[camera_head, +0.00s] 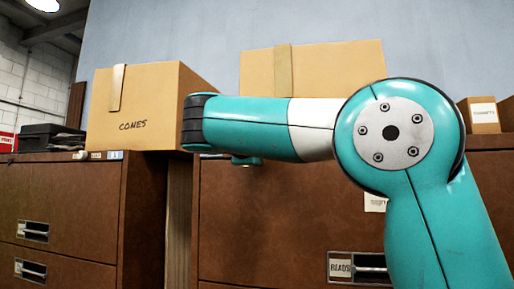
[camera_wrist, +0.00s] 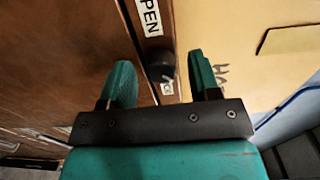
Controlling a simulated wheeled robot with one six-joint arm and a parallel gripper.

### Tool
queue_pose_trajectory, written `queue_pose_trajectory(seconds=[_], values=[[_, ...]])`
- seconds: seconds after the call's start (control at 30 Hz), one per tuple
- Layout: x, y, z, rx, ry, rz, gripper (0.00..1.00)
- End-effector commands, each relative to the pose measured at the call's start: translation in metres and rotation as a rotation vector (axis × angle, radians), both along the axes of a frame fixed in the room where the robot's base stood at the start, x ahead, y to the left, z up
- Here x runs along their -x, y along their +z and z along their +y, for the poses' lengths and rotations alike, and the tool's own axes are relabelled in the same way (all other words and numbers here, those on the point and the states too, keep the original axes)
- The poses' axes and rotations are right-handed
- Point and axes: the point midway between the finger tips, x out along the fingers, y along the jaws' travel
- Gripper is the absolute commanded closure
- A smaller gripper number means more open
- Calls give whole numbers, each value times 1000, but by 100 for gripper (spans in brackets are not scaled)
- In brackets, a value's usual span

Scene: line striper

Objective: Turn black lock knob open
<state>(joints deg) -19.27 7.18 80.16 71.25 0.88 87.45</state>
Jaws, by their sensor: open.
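The black lock knob (camera_wrist: 160,66) shows in the wrist view on the narrow edge of a brown cabinet. A white label reading "PEN" in its visible part (camera_wrist: 149,17) sits above it, and a small white label (camera_wrist: 166,88) sits below it. My gripper (camera_wrist: 161,80) is open, with one teal finger to each side of the knob in the picture. I see no contact, and I cannot tell how far the fingertips are from the knob. The knob's turning position is unclear. In the head view the gripper is hidden.
In the head view, brown cabinets (camera_head: 60,205) stand side by side with a gap between them. My arm crosses in front.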

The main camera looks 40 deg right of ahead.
Motion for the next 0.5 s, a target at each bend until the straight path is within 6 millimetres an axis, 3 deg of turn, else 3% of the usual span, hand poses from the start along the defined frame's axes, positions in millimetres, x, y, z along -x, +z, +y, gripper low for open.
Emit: queue_pose_trajectory(seconds=[0.1, 0.3, 0.33, 0.5], values=[[0, 0, -1, 0, -2, 0, 43], [1, 0, -1, 0, -2, 0, 89], [1, 0, -1, 0, -2, 0, 93], [1, 0, -1, 2, -2, 3, 93]])
